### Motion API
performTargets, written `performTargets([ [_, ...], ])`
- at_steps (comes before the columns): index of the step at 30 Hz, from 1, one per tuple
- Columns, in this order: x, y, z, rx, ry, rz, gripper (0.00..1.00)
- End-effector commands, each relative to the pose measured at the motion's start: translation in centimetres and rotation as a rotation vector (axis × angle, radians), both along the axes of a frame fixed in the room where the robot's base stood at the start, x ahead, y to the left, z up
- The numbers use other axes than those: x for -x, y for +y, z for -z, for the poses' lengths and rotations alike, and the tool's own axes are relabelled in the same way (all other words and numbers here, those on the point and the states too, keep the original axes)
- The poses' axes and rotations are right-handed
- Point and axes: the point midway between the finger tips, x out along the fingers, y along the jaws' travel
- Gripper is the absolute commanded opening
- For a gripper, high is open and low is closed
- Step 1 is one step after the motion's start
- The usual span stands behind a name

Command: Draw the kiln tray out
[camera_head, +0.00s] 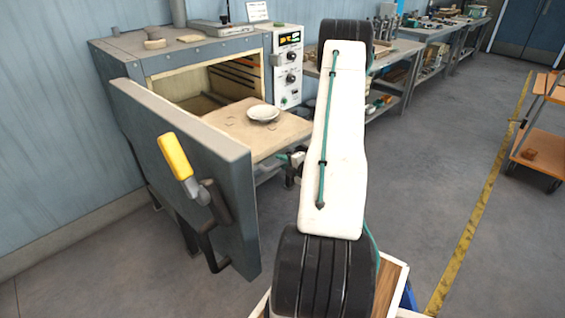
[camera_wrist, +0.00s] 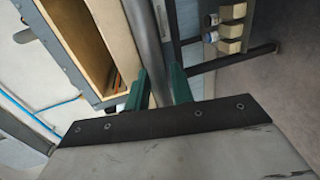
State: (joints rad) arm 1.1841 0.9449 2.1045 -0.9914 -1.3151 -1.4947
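The kiln tray (camera_head: 235,122) is a flat tan slab that sticks out through the kiln's open front, with its back part inside. A white dish (camera_head: 263,113) sits on it near the right side. My gripper (camera_head: 292,160) is at the tray's front edge, partly hidden by my white arm link. In the wrist view, my green fingers (camera_wrist: 160,91) stand on both sides of a grey bar (camera_wrist: 146,35), which looks like the tray's handle, and close on it. The handle is mostly hidden in the head view.
The kiln door (camera_head: 190,165) hangs open at the left, with a yellow-gripped lever (camera_head: 175,156). The control panel (camera_head: 288,70) is right of the opening. Benches (camera_head: 400,50) line the wall behind my arm. An orange cart (camera_head: 540,145) stands far right. Open floor (camera_head: 430,150) lies between.

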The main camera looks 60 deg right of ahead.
Motion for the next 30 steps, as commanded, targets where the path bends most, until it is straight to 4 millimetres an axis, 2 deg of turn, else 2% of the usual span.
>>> performTargets([
  [11, 0.2, 0.2, -0.1, -0.001, 0.0, -0.004, 0.35],
  [22, 5.8, 1.3, -1.2, -0.002, 0.0, 0.0, 0.35],
  [26, 7.1, 1.5, -1.5, 0.0, 0.0, -0.001, 0.35],
  [30, 7.5, 1.7, -1.6, 0.0, 0.0, -0.004, 0.35],
])
